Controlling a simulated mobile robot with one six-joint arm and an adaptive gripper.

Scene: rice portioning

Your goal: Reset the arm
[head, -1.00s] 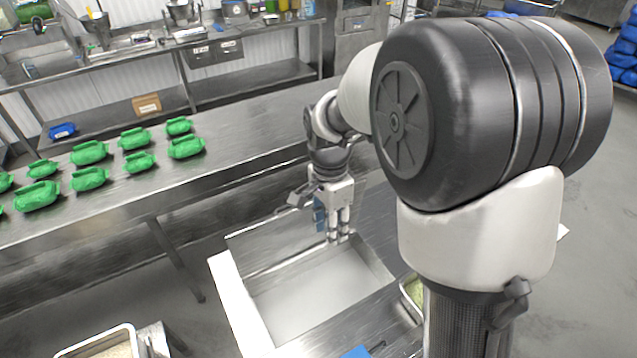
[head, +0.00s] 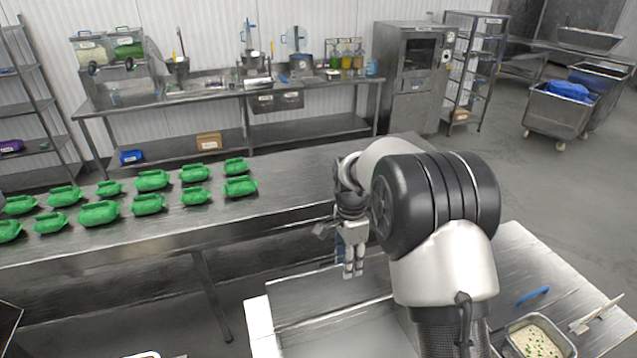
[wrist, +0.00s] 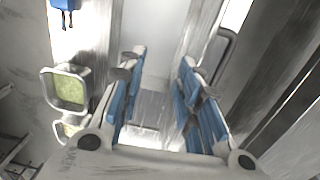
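My gripper (head: 353,272) hangs fingers-down over a metal basin (head: 330,300) in the head view. In the wrist view the gripper (wrist: 163,75) has its two blue-padded fingers clearly apart, with nothing between them. My arm is folded, with its large dark joint at the right of centre, hiding part of the worktop behind it.
Several green packs (head: 148,204) lie on a long steel table (head: 290,195) at left. A tray of pale food with green bits (head: 535,340) sits at lower right, near a blue-handled tool (head: 533,295). An oven (head: 412,75) and carts (head: 560,108) stand farther back.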

